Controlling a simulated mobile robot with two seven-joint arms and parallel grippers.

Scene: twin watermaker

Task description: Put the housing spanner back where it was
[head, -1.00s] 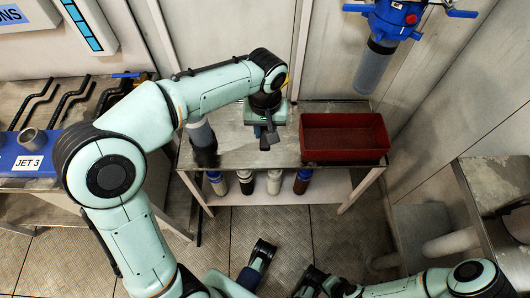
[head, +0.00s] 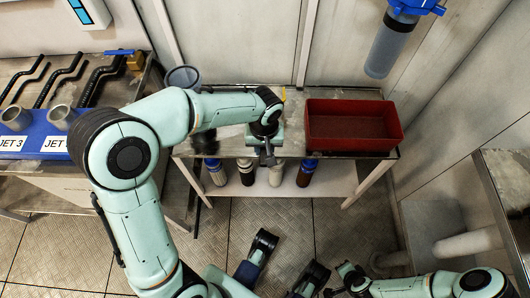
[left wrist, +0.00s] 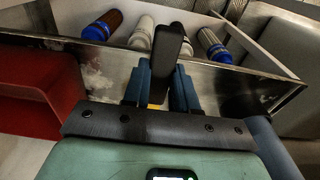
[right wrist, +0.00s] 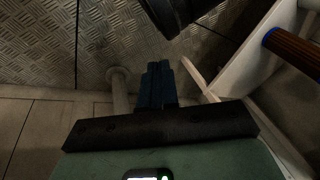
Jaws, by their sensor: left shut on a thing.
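The housing spanner shows as a dark handle (left wrist: 167,52) standing between my left gripper's blue fingers in the left wrist view. My left gripper (left wrist: 161,88) is shut on it. In the head view, my left gripper (head: 266,138) is at the front edge of the metal bench (head: 233,142), left of the red bin, with the dark spanner (head: 267,156) hanging below it. The rest of the spanner is hidden by the gripper. My right gripper (right wrist: 157,84) is shut and empty, low over the floor in the right wrist view.
The red bin (head: 349,103) stands on the bench's right. A blue filter housing (head: 391,40) hangs on the wall. A left table holds black pipes (head: 62,83) and a blue JET-labelled rack (head: 30,134).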

